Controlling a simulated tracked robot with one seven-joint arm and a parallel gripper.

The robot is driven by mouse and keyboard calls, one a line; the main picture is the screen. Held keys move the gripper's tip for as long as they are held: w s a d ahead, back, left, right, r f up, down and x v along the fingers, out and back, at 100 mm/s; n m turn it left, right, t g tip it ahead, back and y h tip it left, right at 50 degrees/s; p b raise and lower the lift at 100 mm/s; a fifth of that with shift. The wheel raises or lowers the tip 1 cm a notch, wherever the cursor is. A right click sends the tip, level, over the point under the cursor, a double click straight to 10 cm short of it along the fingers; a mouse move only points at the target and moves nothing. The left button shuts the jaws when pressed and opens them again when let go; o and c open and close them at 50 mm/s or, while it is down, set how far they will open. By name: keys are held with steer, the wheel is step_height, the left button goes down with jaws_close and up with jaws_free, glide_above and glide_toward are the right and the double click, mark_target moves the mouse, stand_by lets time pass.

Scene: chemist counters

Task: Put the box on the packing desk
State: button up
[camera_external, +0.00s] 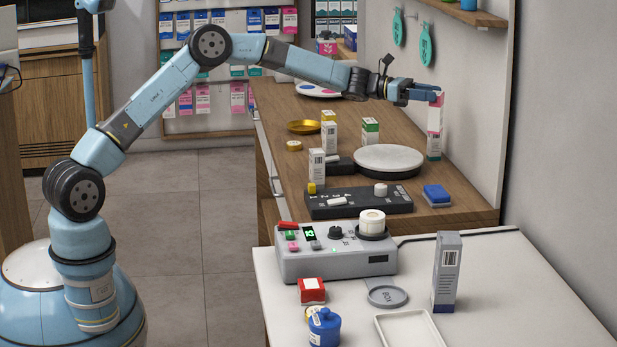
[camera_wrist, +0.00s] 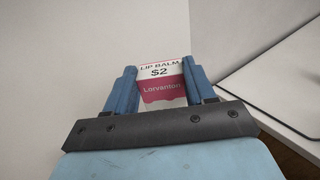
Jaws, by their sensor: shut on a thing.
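A slim white and pink box (camera_external: 434,142) is upright at the far right of the wooden counter, close to the wall. My gripper (camera_external: 436,97) is shut on its upper part. I cannot tell whether its base touches the counter. In the wrist view, the box (camera_wrist: 161,86), marked "Lip Balm $2", sits between both blue fingers. The white-topped desk (camera_external: 520,290) in the foreground appears to be the packing desk. A tall grey box (camera_external: 446,272) with a barcode stands on it.
A round white plate (camera_external: 388,160), small boxes, a black panel (camera_external: 345,204) and a blue sponge-like block (camera_external: 436,195) occupy the counter. The desk holds a grey device (camera_external: 330,262), a blue jar (camera_external: 324,328), a red box (camera_external: 311,290) and a white tray (camera_external: 410,330). Its right side is clear.

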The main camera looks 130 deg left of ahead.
steer(key=w+d+m+h, duration=0.2)
steer(key=w+d+h, duration=0.35)
steer(key=d, duration=0.95)
steer(key=w+d+m+g+h, duration=0.1)
steer(key=w+d+m+h, duration=0.15)
steer(key=w+d, duration=0.85)
steer(key=w+d+m+h, duration=0.3)
steer(key=w+d, duration=0.1)
steer(key=d, duration=1.4)
steer(key=w+a+f, duration=0.2)
steer(key=w+f, duration=0.4)
steer(key=f, duration=0.2)
steer(key=w+a+f, duration=0.3)
steer(key=w+f, duration=0.3)
steer(key=f, duration=0.3)
steer(key=shift+w+a, duration=0.35)
steer(key=shift+w, duration=0.05)
steer(key=shift+f+n, duration=0.15)
steer(key=shift+n, duration=0.1)
